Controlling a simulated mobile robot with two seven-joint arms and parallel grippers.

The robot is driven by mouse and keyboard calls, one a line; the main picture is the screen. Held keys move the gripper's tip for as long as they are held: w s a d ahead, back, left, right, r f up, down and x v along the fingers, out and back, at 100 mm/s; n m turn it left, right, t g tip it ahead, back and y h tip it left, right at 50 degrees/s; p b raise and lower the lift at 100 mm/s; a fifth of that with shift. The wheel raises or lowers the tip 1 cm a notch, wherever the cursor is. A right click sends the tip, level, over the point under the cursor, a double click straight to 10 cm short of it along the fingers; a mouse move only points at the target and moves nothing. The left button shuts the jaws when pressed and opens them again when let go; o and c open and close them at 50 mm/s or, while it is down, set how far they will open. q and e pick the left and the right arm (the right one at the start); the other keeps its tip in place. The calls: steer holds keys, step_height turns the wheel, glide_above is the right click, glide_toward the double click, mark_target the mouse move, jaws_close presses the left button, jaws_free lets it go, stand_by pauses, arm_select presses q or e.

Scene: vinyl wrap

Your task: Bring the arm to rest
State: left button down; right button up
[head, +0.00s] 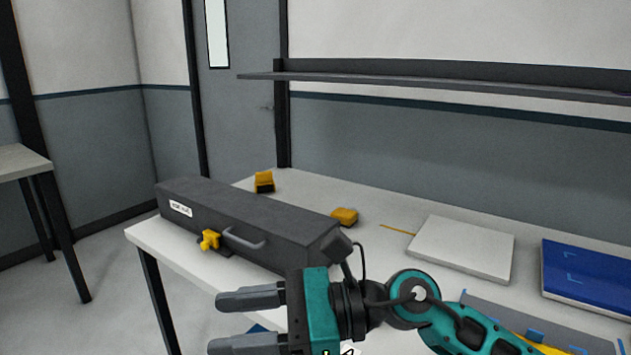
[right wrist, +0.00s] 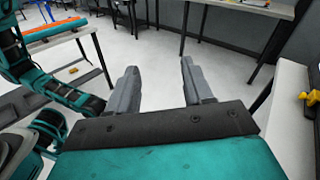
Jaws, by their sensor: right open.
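My right gripper (head: 250,318) is open and empty, with its two grey fingers pointing left in the head view. It is in front of the white table's (head: 180,258) near edge, close to the dark case. The right wrist view shows the same gripper (right wrist: 160,85) with its fingers apart and bare floor between and beyond them. My right arm reaches in from the lower right of the head view. My left gripper is not in the head view. In the right wrist view, teal and black links of my own body show at the left, with no clear gripper.
A long dark case (head: 240,222) with a handle and yellow latch lies on the table. Yellow blocks (head: 264,182) (head: 345,216), a white panel (head: 462,248) and a blue panel (head: 590,275) lie behind and right. A shelf (head: 450,85) spans the wall.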

steer(key=w+d+r+m+t, duration=0.35)
steer(key=m+t, duration=0.55)
steer(key=m, duration=0.3)
steer(key=w+d+r+m+t, duration=0.3)
steer(key=d+m+t, duration=0.2)
steer(key=m+t, duration=0.55)
steer(key=w+d+f+m+h, duration=0.2)
steer(key=d+f+m+h, duration=1)
steer(key=m, duration=0.7)
steer(key=s+d+f+m+g+h, duration=0.3)
steer(key=s+f+m, duration=0.1)
steer(key=f, duration=0.2)
steer(key=s+d+f+m+g+h, duration=0.2)
steer(key=s+d+f+m+g, duration=0.1)
steer(key=f+m, duration=0.2)
steer(key=s+d+f+m+g, duration=0.15)
steer(key=s+f+g, duration=0.25)
steer(key=s, duration=0.4)
steer(key=s+d+f+m+g, duration=0.1)
steer(key=s+f+m+g, duration=0.3)
steer(key=s, duration=0.4)
steer(key=w+a+f+n+t+y, duration=0.1)
steer(key=w+a+f+t+y, duration=0.1)
steer(key=w+f+t, duration=0.5)
step_height(320, 180, down, 3)
steer(key=shift+w+a+r, duration=0.15)
steer(key=shift+w+a, duration=0.1)
steer(key=shift+a, duration=0.2)
